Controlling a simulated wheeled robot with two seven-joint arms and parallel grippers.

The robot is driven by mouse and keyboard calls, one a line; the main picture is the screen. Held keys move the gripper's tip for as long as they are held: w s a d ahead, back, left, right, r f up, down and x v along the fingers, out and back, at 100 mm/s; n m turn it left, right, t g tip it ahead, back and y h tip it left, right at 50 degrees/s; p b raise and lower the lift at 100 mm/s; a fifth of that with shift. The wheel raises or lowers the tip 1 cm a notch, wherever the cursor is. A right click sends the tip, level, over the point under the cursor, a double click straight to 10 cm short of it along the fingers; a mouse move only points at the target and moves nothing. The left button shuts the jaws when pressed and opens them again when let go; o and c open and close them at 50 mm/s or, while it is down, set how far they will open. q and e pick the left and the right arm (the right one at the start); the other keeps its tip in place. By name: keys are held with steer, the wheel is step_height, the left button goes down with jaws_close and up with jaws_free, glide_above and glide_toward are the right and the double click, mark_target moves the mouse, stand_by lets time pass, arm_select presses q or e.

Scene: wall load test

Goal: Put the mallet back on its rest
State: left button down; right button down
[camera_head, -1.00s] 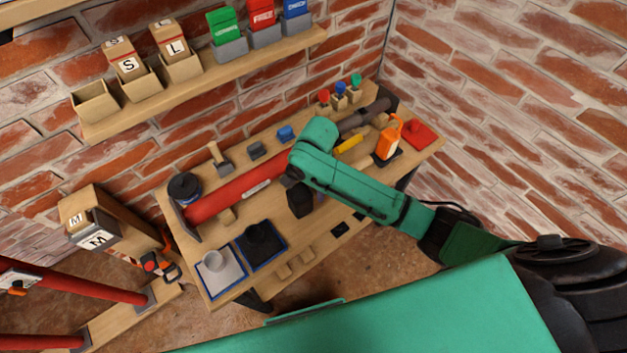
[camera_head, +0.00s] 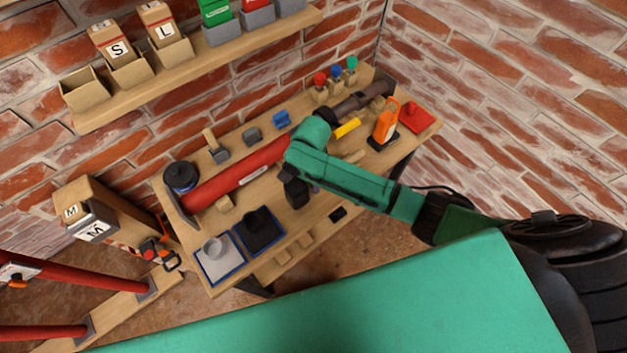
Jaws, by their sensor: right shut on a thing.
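My right gripper (camera_head: 295,190) is the black end under the green arm, pointing down over the middle of the workbench (camera_head: 207,132). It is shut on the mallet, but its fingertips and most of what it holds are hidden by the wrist. A small purple-blue bit shows beside the gripper, too small to make out. Notched wooden blocks (camera_head: 283,257), which look like the rest, stand empty at the bench's front edge, below and left of the gripper. My left gripper is not in view.
A red prop (camera_head: 240,173) lies along the bench behind my gripper. A black tray (camera_head: 262,246) and a light tray (camera_head: 222,271) lie front left. An orange bottle (camera_head: 386,122) and a red block (camera_head: 416,117) are at right. A shelf with bins (camera_head: 128,75) hangs above.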

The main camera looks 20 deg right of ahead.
steer(key=shift+f, duration=0.15)
steer(key=c, duration=0.6)
jaws_free()
steer(key=shift+o, duration=0.5)
steer(key=shift+s+f, duration=0.1)
steer(key=o, duration=0.5)
steer(key=shift+r, duration=4.05)
